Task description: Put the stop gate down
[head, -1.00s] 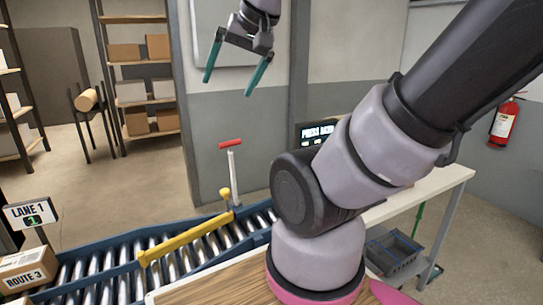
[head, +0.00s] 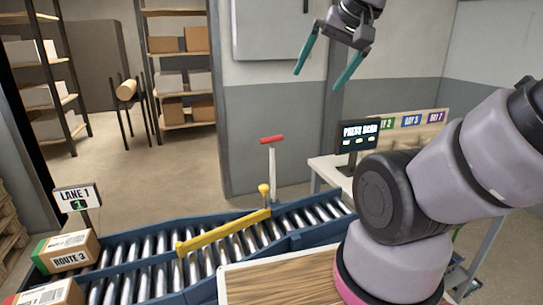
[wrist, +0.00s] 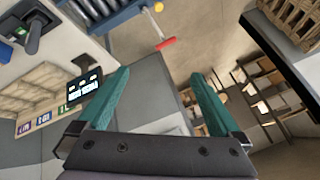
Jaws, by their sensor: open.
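The stop gate is a yellow bar (head: 225,233) lying slantwise across the roller conveyor (head: 130,243), with a yellow knob (head: 264,188) at its far end. Behind that end stands a pale upright lever (head: 272,172) with a red handle (head: 272,140). My gripper (head: 318,80) is open and empty, high above and to the right of the red handle in the head view. In the wrist view the red handle (wrist: 166,43) lies beyond the space between my open fingers (wrist: 160,74), clear of them. The yellow bar is mostly out of the wrist view.
A box marked Route 3 (head: 66,254) sits at the conveyor's left end by the Lane 1 sign (head: 77,197). A screen (head: 358,135) stands on a bench at right. A wooden top (head: 270,282) lies in front. A wall with a panel (head: 270,30) is behind my gripper.

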